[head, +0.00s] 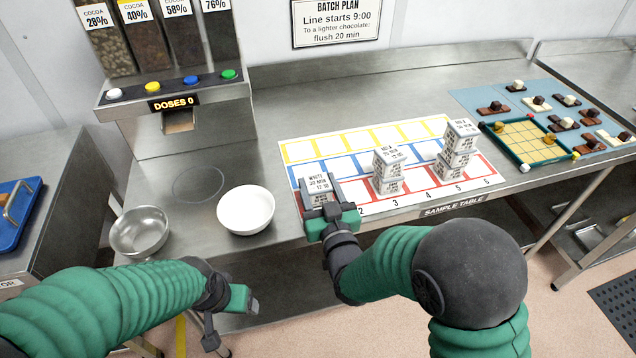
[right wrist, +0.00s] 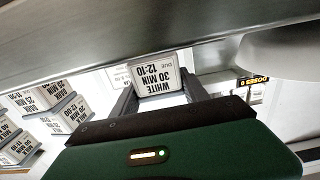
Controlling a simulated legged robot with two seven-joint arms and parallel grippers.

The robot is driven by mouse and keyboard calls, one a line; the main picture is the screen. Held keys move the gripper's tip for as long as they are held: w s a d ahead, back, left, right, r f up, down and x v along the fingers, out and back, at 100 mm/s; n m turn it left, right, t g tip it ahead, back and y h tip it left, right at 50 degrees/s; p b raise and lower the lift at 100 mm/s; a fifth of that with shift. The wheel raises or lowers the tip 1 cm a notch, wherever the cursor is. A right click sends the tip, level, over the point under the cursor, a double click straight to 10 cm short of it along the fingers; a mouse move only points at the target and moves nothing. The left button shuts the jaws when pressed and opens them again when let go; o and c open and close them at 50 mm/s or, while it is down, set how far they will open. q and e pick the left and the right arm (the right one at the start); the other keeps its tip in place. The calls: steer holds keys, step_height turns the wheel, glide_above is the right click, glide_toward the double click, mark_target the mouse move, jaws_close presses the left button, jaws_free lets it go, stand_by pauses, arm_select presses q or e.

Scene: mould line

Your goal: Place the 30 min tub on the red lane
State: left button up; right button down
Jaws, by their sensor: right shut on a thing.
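The 30 min tub (head: 320,182) is a small pale tub with a white label reading WHITE, 30 MIN, 12:10. My right gripper (head: 329,205) is shut on it at the left end of the red lane (head: 408,199), the mat's front row. The tub and its label also show between the fingers in the right wrist view (right wrist: 155,73). I cannot tell whether its base touches the mat. My left gripper (head: 229,316) hangs low in front of the table's front edge, away from the tubs; its jaw opening is unclear.
Two tub stacks, a middle one (head: 388,170) and a taller right one (head: 457,148), stand to the right on the mat. A white bowl (head: 246,211) and a steel bowl (head: 140,232) are left. A dispenser (head: 175,93) stands behind them.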

steer(key=shift+f+b, duration=0.45)
steer(key=shift+f, duration=0.05)
stand_by(0.3)
steer(key=shift+c, duration=2.4)
jaws_free()
